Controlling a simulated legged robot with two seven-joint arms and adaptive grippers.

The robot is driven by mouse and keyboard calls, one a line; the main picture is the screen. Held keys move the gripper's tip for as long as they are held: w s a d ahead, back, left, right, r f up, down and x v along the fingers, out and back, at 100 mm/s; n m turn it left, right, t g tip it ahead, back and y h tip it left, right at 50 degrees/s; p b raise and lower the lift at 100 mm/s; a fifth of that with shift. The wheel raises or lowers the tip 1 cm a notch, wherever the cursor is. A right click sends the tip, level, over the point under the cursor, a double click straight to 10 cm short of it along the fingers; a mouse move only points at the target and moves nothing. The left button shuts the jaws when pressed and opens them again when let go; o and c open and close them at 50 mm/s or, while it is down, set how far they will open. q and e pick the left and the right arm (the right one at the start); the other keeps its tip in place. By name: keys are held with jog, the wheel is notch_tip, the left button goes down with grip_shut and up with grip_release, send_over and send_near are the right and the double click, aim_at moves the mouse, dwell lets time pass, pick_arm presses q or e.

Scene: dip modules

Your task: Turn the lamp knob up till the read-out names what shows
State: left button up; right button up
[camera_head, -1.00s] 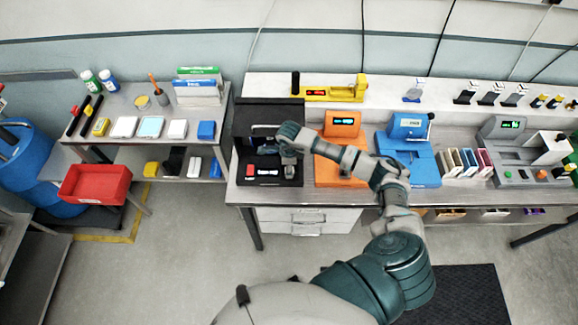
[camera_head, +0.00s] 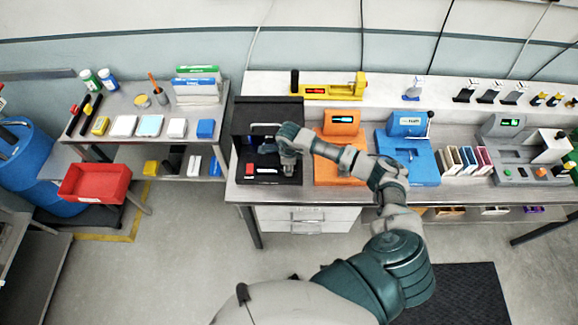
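A black open-fronted device (camera_head: 242,122) stands at the left end of the workbench. Its low front panel carries a small red part (camera_head: 250,168) and a small pale strip (camera_head: 267,171), too small to read. My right gripper (camera_head: 288,168) points down at the right side of this panel. The lamp knob is not clearly visible; the gripper covers that part of the panel. I cannot tell whether the fingers are open or shut, or touching anything. My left gripper is out of view.
A grey device (camera_head: 535,172) with a green display is farther right. A yellow tool (camera_head: 330,92) lies on the back shelf.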

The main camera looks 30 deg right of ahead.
jog(key=m+b, duration=0.1)
jog(key=m, duration=0.3)
jog(key=shift+w+m+b, duration=0.1)
jog(key=shift+m+b, duration=0.2)
jog(key=m, duration=0.2)
jog(key=shift+m+b, duration=0.35)
jog(key=shift+m, duration=0.05)
jog(key=shift+w+r+m, duration=0.1)
jog(key=shift+r+m, duration=0.05)
jog(key=shift+m, duration=0.75)
jog(key=o, duration=1.1)
jog(key=shift+w, duration=0.1)
jog(key=shift+o, duration=0.2)
jog(key=shift+s, duration=0.2)
